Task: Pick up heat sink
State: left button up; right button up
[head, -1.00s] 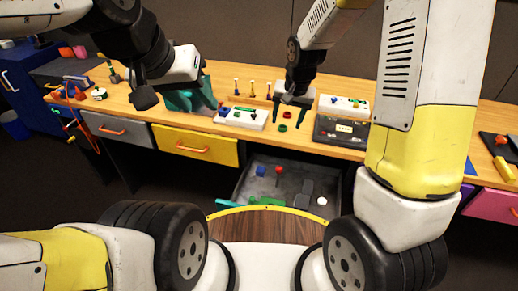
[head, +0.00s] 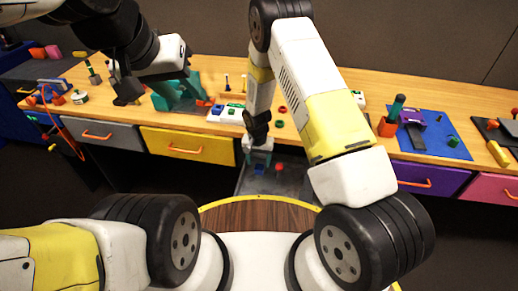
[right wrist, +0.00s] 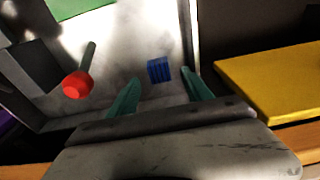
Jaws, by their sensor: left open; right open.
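The heat sink appears to be the small blue ridged block (right wrist: 160,69), lying on the grey floor of the open drawer. It also shows in the head view (head: 259,170), low between my right fingers. My right gripper (head: 258,163) is open and points down into the drawer. In the right wrist view its two teal fingers (right wrist: 158,97) are spread, with the block beyond them and roughly centred between them, apart from both. My left gripper (head: 178,90) is open above the left part of the bench, near teal shapes; its fingertips are hard to make out.
A red-knobbed part (right wrist: 78,84) lies in the drawer left of the block, with a dark block (right wrist: 30,65) and a green piece (right wrist: 75,6) farther off. The drawer's side wall is close on the right. The yellow drawer front (head: 189,146) stands beside it.

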aim_at(259, 167)
jog(key=f, duration=0.3)
jog(key=shift+w+d+f, duration=0.1)
jog(key=shift+w+f, duration=0.15)
jog(key=shift+w, duration=0.05)
grip_shut()
